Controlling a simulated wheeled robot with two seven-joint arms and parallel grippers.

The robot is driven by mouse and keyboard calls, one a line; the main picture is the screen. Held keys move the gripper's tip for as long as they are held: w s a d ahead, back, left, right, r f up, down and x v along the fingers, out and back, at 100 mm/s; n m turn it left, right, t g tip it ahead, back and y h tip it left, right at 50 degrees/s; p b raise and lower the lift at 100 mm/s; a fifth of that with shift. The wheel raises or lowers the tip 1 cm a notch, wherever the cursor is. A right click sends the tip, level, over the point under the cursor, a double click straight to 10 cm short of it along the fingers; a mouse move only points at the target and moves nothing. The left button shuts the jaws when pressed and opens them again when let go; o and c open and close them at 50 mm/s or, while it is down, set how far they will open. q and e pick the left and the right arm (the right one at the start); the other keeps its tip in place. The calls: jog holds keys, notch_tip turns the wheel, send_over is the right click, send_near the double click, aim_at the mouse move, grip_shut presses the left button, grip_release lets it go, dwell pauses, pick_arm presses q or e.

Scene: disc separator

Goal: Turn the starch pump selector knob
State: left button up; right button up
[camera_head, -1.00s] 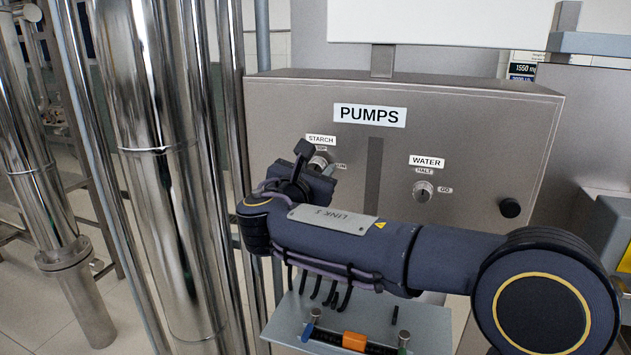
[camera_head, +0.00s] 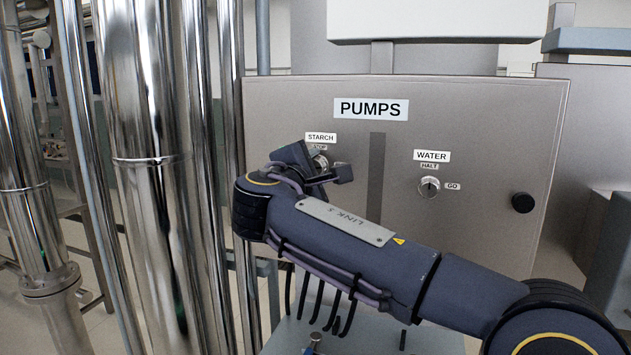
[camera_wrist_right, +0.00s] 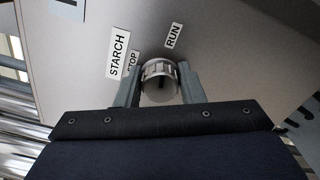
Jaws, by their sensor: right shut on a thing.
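The starch knob (camera_head: 320,162) is a small round metal knob on the grey pump panel, below the STARCH label (camera_head: 321,138). My right gripper (camera_head: 322,168) reaches it from the front and partly covers it in the head view. In the right wrist view the knob (camera_wrist_right: 160,82) sits between the two grey fingers of my right gripper (camera_wrist_right: 160,88), which are shut on its sides. The STOP label is partly hidden behind the left finger. The RUN label (camera_wrist_right: 173,36) is clear above the knob. My left gripper is not in view.
The water knob (camera_head: 429,187) with HALT and GO labels is to the right on the same panel (camera_head: 470,115). A black round knob (camera_head: 522,202) is near the panel's right edge. Shiny vertical pipes (camera_head: 150,200) stand close on the left.

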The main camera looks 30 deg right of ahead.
jog(key=shift+f+m+b, duration=0.15)
jog(key=shift+m+b, duration=0.6)
jog(key=shift+m, duration=0.25)
jog(key=o, duration=1)
jog(key=v, duration=0.8)
jog(key=shift+b, duration=0.4)
jog(key=shift+d, duration=0.1)
